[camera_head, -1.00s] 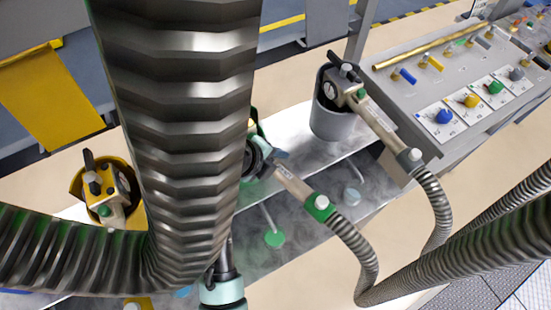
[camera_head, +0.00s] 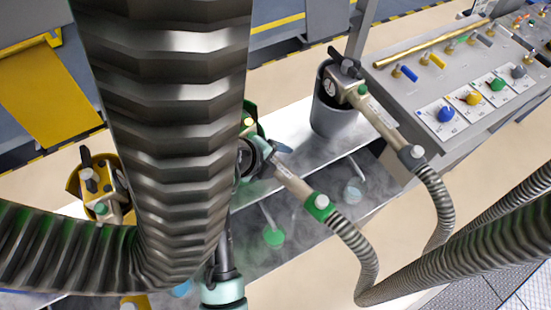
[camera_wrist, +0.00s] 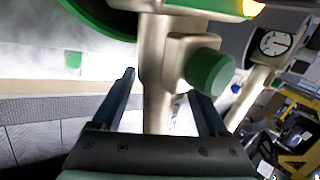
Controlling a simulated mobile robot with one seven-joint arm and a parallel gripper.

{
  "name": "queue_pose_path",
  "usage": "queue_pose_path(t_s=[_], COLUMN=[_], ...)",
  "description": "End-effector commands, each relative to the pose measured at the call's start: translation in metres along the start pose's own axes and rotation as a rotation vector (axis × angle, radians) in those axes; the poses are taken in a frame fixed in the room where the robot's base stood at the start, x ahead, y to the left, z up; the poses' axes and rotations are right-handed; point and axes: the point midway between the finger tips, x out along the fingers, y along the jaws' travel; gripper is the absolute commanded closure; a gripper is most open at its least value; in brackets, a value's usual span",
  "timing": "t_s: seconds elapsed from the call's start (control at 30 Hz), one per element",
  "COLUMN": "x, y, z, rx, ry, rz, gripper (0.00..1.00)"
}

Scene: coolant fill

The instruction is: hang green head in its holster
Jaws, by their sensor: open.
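The green head has a pale metal handle (camera_head: 292,182) with a green collar (camera_head: 321,204) and a ribbed hose running from its lower end. Its upper end is at the green holster (camera_head: 249,108), which is largely hidden behind a thick ribbed hose. I cannot tell how fully it is seated. My gripper (camera_wrist: 168,92) is open in the wrist view, with one dark finger on each side of the pale handle (camera_wrist: 158,108). The handle's green knob (camera_wrist: 208,72) is beside the right finger. A green rim (camera_wrist: 100,14) shows at the top.
A grey holster (camera_head: 332,118) holds another head at the right, and a yellow holster (camera_head: 76,180) holds one at the left. A thick ribbed hose (camera_head: 170,130) blocks much of the head view. A control panel (camera_head: 455,85) stands at the right. Mist covers the shelf.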

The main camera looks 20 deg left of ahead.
Motion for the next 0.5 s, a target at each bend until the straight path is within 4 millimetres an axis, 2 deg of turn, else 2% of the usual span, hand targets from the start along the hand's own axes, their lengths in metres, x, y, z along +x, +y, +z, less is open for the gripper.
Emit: queue_pose_path(t_s=[0.13, 0.27, 0.37, 0.5], x=[0.002, -0.007, -0.022, -0.053], y=[0.003, 0.001, 0.001, 0.001], z=[-0.002, 0.000, 0.000, 0.001], rx=[-0.005, -0.002, -0.001, -0.001], ry=[0.006, 0.002, -0.001, -0.006], rz=[0.007, 0.002, 0.000, -0.002], gripper=[0.24, 0.24, 0.24, 0.24])
